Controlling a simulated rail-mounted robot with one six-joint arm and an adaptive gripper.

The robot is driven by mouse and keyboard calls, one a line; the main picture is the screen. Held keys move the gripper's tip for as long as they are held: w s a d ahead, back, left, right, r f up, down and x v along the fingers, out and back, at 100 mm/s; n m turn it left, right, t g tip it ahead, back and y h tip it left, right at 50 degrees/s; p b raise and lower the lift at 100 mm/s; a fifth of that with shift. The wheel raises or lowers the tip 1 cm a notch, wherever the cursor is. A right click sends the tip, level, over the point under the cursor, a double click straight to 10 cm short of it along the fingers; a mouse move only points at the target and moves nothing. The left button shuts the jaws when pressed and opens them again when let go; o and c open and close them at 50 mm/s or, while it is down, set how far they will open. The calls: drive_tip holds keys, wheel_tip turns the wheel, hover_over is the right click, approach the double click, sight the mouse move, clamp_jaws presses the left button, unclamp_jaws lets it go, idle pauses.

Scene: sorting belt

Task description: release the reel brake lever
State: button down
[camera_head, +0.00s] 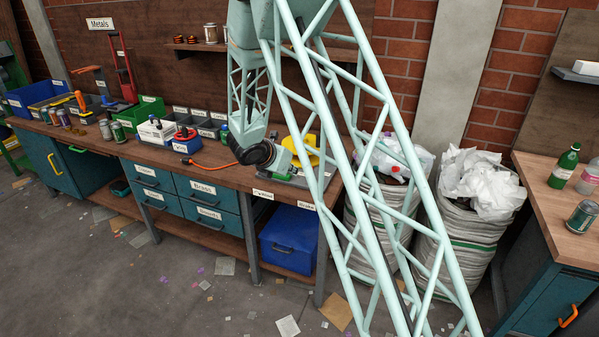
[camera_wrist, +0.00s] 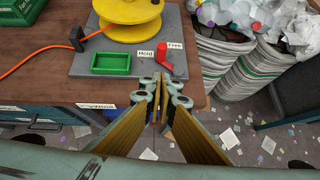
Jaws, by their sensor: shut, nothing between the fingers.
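The red brake lever (camera_wrist: 166,62) stands on a grey base plate (camera_wrist: 88,62), close to the small labels Hold (camera_wrist: 145,53) and Free (camera_wrist: 175,45). I cannot tell for certain which label it is set to. The yellow reel (camera_wrist: 128,30) sits behind it on the same plate; it also shows in the head view (camera_head: 301,151). My gripper (camera_wrist: 163,88) is shut and empty. In the wrist view its fingertips appear just in front of the lever, over the bench's front edge; contact is not visible. In the head view my arm hides the lever.
A green tray (camera_wrist: 111,63) lies left of the lever. An orange cord (camera_wrist: 40,54) runs left from the reel through a black guide (camera_wrist: 76,38). Filled sacks (camera_head: 465,217) stand right of the bench (camera_head: 230,177). Bins and cans crowd the bench's left part.

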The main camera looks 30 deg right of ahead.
drive_tip(key=x, duration=0.3)
drive_tip(key=b+x, duration=0.1)
drive_tip(key=x, duration=0.3)
drive_tip(key=b+x, duration=0.1)
drive_tip(key=x, duration=0.3)
drive_tip(key=shift+w+d+r, duration=0.15)
drive_tip(key=shift+d+r, duration=0.1)
drive_tip(key=shift+r, duration=0.1)
drive_tip(key=shift+w+d, duration=0.75)
drive_tip(key=shift+d, duration=0.25)
